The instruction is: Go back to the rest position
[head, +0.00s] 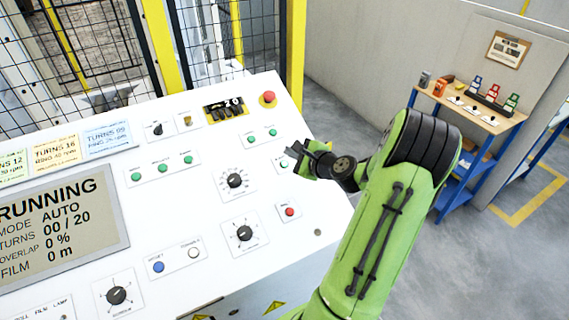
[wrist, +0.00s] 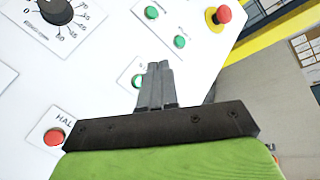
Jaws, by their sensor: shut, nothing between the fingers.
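My green arm reaches up from the bottom right of the head view over the right part of the white control panel (head: 205,215). My gripper (head: 292,152) is beside the green buttons near the panel's right edge. In the wrist view my gripper (wrist: 158,68) has its fingers together with nothing between them. A green button (wrist: 138,81) shows just left of the fingertips, partly hidden. I cannot tell whether the fingers touch the panel. The display (head: 60,230) reads RUNNING, MODE AUTO, TURNS 00 / 20, OVERLAP 0 %, FILM 0 m.
A red mushroom button (head: 268,97) stands up at the panel's upper right. Black knobs (head: 235,180) stick out of the panel. A yellow-posted mesh fence (head: 165,45) stands behind. A wooden-topped blue bench (head: 465,115) stands at right, with open grey floor (head: 350,115) between.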

